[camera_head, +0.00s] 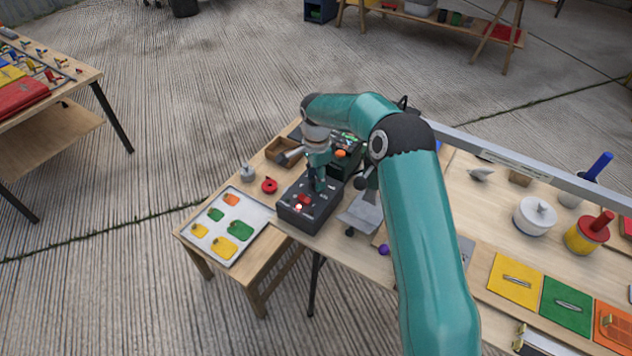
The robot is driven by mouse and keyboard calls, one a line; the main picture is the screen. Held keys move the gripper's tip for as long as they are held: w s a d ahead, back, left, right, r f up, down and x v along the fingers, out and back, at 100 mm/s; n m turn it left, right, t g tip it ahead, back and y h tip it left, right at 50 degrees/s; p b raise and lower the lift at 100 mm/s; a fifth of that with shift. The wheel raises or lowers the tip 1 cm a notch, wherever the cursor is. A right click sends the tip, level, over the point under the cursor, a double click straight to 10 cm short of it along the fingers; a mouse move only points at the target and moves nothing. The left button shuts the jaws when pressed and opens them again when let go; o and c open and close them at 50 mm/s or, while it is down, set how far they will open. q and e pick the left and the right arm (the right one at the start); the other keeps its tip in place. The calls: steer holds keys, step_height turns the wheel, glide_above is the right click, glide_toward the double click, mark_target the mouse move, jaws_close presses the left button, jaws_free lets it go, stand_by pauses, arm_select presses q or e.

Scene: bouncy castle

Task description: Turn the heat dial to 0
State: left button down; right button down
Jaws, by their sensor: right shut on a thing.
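A dark control box (293,216) with a red switch (304,199) and a small lit light (298,208) stands near the front edge of the wooden table. My right gripper (318,188) points down onto the top of this box, behind the red switch. It is shut on the heat dial, which the fingers hide, so its setting cannot be read. My left gripper is not in view.
A tray (262,222) with several coloured pieces lies left of the box. A red round piece (269,186), a grey weight (247,172) and a wooden box (283,150) stand nearby. A grey scoop-like piece (361,214) is close on the right.

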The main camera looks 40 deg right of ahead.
steer(key=n+b, duration=0.1)
steer(key=n, duration=0.2)
steer(key=shift+n, duration=0.4)
steer(key=n, duration=0.3)
steer(key=shift+n, duration=0.3)
steer(key=n, duration=0.3)
steer(key=shift+r+n, duration=0.1)
steer(key=shift+n, duration=0.2)
steer(key=shift+w+d+n, duration=0.1)
steer(key=shift+n, duration=1.6)
steer(key=c, duration=0.8)
jaws_free()
